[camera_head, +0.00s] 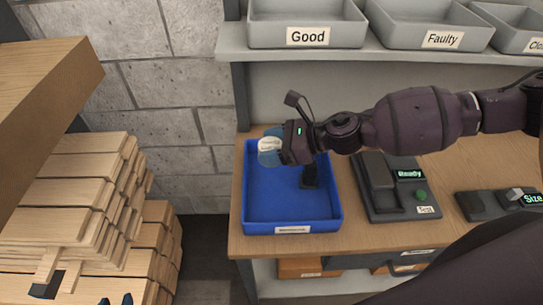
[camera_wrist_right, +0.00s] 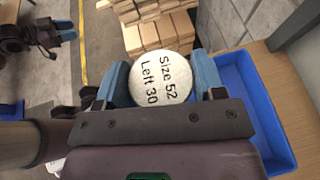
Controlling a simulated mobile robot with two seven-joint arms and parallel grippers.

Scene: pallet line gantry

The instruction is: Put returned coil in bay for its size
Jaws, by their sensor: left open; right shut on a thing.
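My right gripper (camera_head: 272,150) is shut on a pale round coil (camera_head: 268,144) and holds it over the left part of a blue tray (camera_head: 290,214). In the right wrist view the coil (camera_wrist_right: 158,80) sits between the blue fingers, and its face reads "Size 52 Left 30".
Grey trays marked "Good" (camera_head: 308,22) and "Faulty" (camera_head: 430,22) stand on the upper shelf. A tester (camera_head: 392,205) reading "Ready" and a "Size" device (camera_head: 500,205) stand right of the blue tray. Stacked wood (camera_head: 80,200) fills the left.

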